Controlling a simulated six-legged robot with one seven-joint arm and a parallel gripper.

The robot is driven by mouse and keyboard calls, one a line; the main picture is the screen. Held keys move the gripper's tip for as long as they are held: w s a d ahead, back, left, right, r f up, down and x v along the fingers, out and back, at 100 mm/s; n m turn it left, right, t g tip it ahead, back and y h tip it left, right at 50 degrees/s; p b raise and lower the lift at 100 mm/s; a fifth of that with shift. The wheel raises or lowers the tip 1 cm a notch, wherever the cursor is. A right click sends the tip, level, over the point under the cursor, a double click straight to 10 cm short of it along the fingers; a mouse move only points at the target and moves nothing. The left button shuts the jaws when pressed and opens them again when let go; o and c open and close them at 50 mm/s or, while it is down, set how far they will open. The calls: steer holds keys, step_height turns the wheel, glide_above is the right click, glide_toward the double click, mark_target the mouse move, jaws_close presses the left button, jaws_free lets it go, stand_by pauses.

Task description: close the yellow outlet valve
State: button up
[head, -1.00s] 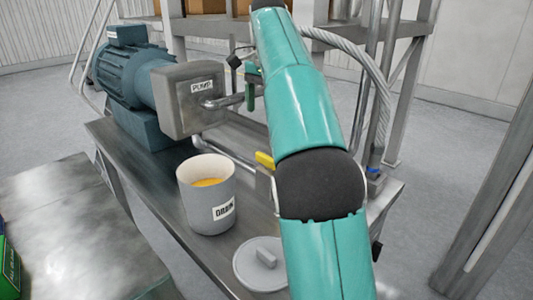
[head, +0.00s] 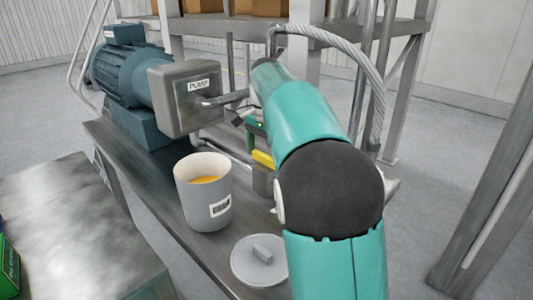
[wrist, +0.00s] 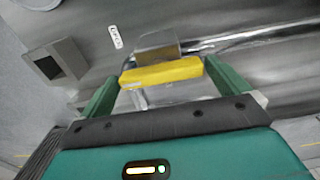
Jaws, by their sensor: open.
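The yellow outlet valve handle (head: 262,159) shows in the head view just left of my arm, right of the drain bucket. In the wrist view the yellow handle (wrist: 172,72) is a bar lying crosswise, slightly tilted, in front of a grey metal valve body (wrist: 158,47). My gripper (wrist: 161,70) is open, with one green finger near each end of the bar. I cannot tell whether either finger touches it or how deep it sits between them. In the head view my arm hides part of the valve, and only a little of the gripper shows.
A grey bucket (head: 203,215) with orange contents stands on the metal bench (head: 160,200). A round grey lid (head: 260,261) lies in front of it. The pump (head: 180,98) and blue motor (head: 125,75) stand behind. A braided hose (head: 372,75) arches behind my arm.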

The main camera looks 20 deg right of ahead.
steer(key=shift+c, duration=0.4)
steer(key=c, duration=0.6)
